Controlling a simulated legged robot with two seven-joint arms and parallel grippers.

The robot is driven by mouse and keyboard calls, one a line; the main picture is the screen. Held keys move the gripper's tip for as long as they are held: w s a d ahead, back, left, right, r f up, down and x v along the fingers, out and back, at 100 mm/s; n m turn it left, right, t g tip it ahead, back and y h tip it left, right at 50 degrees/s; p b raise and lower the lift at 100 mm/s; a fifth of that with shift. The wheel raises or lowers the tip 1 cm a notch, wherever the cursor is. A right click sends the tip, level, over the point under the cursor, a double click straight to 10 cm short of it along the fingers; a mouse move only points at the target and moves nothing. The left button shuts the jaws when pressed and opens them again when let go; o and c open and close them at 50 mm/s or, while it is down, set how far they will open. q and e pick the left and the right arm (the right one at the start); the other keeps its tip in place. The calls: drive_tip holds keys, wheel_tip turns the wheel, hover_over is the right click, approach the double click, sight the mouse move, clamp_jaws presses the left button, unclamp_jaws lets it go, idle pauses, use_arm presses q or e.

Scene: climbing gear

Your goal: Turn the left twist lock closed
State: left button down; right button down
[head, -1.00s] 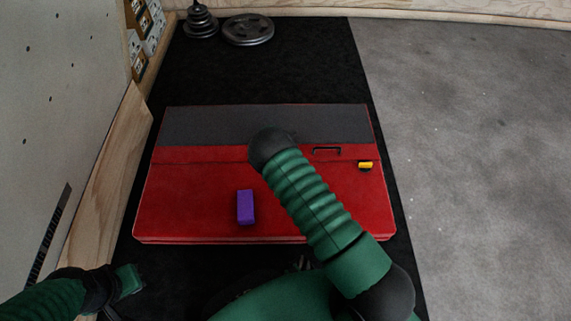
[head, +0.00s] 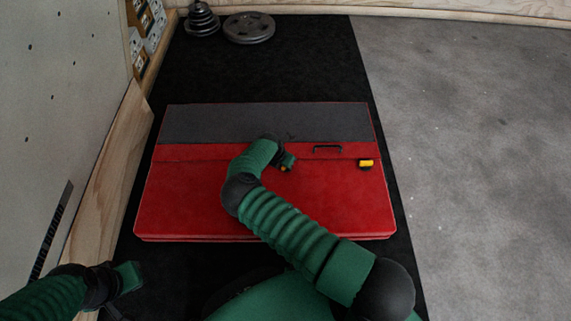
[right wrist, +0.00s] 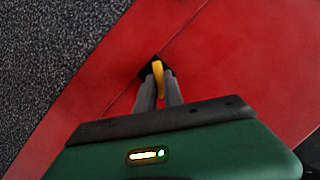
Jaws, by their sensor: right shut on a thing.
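The left twist lock is a yellow tab on a black base on the red case. It shows in the right wrist view (right wrist: 158,72) between my fingertips, and only a sliver of yellow shows in the head view (head: 283,168). My right gripper (head: 289,161) is shut on this yellow tab; its grey fingers also show in the right wrist view (right wrist: 158,88), one on each side. The red case (head: 180,195) with a grey panel lies flat on the black mat. My left gripper (head: 128,280) is at the lower left, away from the case; its fingers are unclear.
The other yellow twist lock (head: 366,164) sits on the right of the case. A black handle (head: 327,149) lies between the two locks. Weight plates (head: 249,28) lie behind the case. A wooden edge and wall (head: 110,170) stand on the left. Grey floor on the right is clear.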

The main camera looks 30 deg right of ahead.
drive_tip(key=m+b, duration=0.1)
drive_tip(key=m, duration=0.1)
drive_tip(key=m+g+b, duration=0.1)
drive_tip(key=b, duration=0.1)
drive_tip(key=shift+w+f+m, duration=0.1)
drive_tip(key=shift+f+m, duration=0.2)
drive_tip(key=shift+m, duration=0.1)
drive_tip(key=m+g+b, duration=0.1)
drive_tip(key=m+b, duration=0.2)
drive_tip(key=shift+w+m+g, duration=0.1)
drive_tip(key=shift+m+g, duration=0.2)
drive_tip(key=shift+g, duration=0.1)
drive_tip(key=shift+r+m+g+b, duration=0.15)
drive_tip(key=shift+m+g+b, duration=0.25)
drive_tip(key=shift+m+b, duration=0.5)
drive_tip(key=shift+d+m+g, duration=0.1)
drive_tip(key=shift+m+g, duration=0.2)
drive_tip(key=shift+m, duration=0.7)
drive_tip(key=c, duration=1.5)
unclamp_jaws()
drive_tip(key=shift+r, duration=0.1)
drive_tip(key=shift+o, duration=0.2)
drive_tip(key=shift+w, duration=0.1)
